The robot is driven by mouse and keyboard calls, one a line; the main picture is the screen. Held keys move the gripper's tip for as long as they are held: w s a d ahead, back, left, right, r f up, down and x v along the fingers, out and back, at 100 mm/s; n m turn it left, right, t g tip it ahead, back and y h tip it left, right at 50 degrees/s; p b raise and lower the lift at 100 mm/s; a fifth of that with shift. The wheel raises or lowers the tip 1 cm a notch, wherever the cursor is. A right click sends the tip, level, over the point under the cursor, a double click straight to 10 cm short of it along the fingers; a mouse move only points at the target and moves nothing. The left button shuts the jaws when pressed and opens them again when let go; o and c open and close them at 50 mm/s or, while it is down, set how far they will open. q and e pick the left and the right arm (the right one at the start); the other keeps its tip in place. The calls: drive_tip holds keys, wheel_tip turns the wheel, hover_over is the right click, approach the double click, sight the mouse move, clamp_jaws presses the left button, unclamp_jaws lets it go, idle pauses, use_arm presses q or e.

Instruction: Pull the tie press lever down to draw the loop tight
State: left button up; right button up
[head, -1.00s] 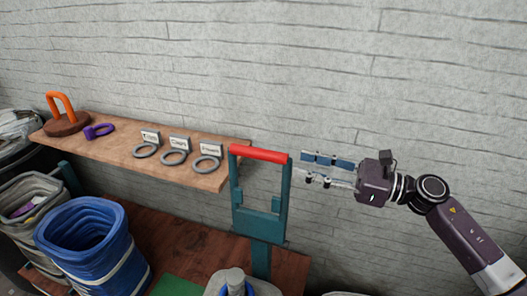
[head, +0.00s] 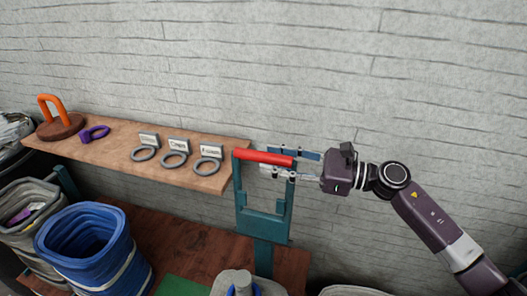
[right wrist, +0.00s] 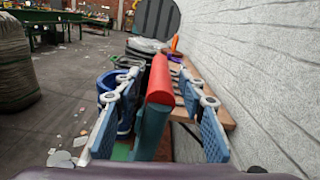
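The tie press lever has a red crossbar handle (head: 264,157) on a teal frame (head: 262,226), standing in front of the wooden shelf's right end. My right gripper (head: 276,160) has come in from the right at the bar's right end. In the right wrist view the red bar (right wrist: 160,80) lies lengthwise between the two blue-padded fingers (right wrist: 160,115), with a gap on both sides, so the gripper is open around it. The grey sack neck (head: 238,279) with a blue band stands below the press. No loop is clearly made out. My left gripper is out of view.
The wooden shelf (head: 105,152) holds several grey rings with labels, a purple ring (head: 95,134) and an orange handle on a round base (head: 56,119). A blue bin (head: 85,245) stands at lower left. The wall is close behind.

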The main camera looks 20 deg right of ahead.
drive_tip(key=shift+p+x, duration=0.45)
drive_tip(key=shift+x, duration=1)
clamp_jaws()
